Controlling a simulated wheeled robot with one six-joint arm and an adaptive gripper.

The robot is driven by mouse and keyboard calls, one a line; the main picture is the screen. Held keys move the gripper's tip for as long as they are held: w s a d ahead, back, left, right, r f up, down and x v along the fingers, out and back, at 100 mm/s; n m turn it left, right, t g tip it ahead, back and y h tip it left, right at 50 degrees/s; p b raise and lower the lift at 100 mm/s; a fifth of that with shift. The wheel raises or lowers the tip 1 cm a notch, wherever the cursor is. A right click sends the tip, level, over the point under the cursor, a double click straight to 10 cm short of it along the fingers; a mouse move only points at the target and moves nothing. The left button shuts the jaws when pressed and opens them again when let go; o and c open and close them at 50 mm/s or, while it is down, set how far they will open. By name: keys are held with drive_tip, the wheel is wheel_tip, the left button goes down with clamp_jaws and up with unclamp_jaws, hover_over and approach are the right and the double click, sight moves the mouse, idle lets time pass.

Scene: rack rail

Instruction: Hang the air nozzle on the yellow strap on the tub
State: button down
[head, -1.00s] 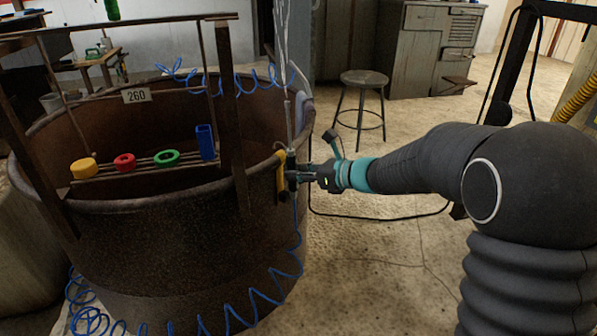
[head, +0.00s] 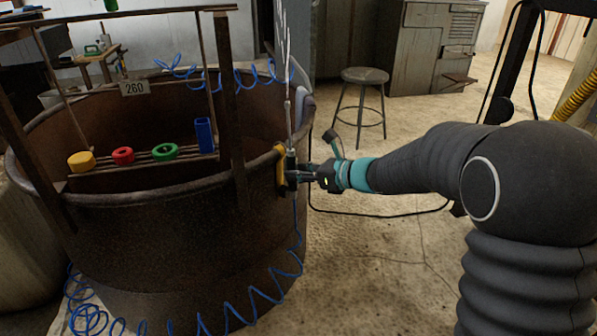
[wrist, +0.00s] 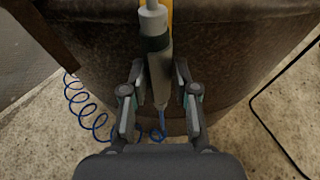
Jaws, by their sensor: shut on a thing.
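My gripper (head: 296,176) is shut on the air nozzle (head: 291,158) at the right side of the rusty tub (head: 140,235). The nozzle is upright, with a grey and black body and a thin tip pointing up. In the wrist view the nozzle (wrist: 157,60) stands between my two fingers (wrist: 160,98), and a blue hose leaves its lower end. The yellow strap (head: 280,165) hangs over the tub's rim right behind the nozzle. In the wrist view only a bit of the strap (wrist: 169,12) shows beside the nozzle's top. I cannot tell whether nozzle and strap touch.
A rack on the tub holds a yellow piece (head: 82,162), a red ring (head: 123,155), a green ring (head: 165,151) and a blue block (head: 205,135). The coiled blue hose (head: 250,305) hangs in front of the tub. A stool (head: 366,78) stands behind on open floor.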

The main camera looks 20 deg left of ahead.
drive_tip(key=shift+f, duration=0.25)
drive_tip(key=c, duration=0.8)
unclamp_jaws()
